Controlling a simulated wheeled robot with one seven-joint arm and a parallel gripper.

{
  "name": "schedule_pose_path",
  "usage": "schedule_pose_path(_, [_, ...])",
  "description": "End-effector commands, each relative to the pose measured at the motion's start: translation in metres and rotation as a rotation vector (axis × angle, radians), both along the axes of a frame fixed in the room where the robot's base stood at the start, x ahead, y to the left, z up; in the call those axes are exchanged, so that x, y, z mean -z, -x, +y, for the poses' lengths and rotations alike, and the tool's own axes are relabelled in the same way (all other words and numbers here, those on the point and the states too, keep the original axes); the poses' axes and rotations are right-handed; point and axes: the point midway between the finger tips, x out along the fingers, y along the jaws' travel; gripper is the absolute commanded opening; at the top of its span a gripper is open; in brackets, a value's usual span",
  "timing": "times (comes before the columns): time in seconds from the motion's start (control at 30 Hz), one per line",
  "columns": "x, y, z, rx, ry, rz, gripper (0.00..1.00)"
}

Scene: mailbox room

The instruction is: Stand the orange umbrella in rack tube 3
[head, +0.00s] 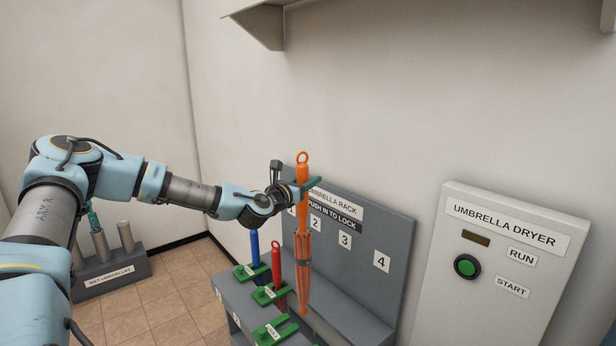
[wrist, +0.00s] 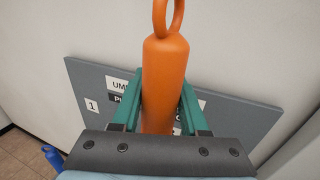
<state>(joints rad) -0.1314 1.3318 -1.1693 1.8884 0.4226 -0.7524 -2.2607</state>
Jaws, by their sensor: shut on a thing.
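The orange umbrella (head: 303,262) hangs upright, ring handle up, tip down, in front of the grey umbrella rack (head: 385,235). My gripper (head: 306,184) is shut on its upper shaft; the orange handle (wrist: 165,75) fills the middle of the wrist view between the green fingers. The back panel carries number plates; plate 3 (head: 345,241) is to the right of the umbrella. A green latch piece (head: 275,331) sits at the front of the rack, below and left of the umbrella's tip. The tip appears above the rack; its exact depth over the slots I cannot tell.
A blue umbrella (head: 255,247) and a red umbrella (head: 277,265) stand in the rack to the left. The umbrella dryer (head: 480,270) is at the right. A wet umbrellas stand (head: 112,276) is on the tiled floor at the left. A shelf (head: 265,22) juts out above.

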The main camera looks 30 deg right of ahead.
Motion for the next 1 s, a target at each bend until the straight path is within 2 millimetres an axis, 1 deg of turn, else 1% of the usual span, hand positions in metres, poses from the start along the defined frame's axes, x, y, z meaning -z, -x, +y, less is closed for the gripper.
schedule_pose_path(0.03, [0.007,0.0,0.0,0.0,0.001,0.0,0.0])
schedule_pose_path(0.67, [0.073,0.0,-0.001,0.0,0.001,0.0,0.0])
schedule_pose_path(1.0, [0.112,0.0,0.0,-0.001,0.003,0.001,0.0])
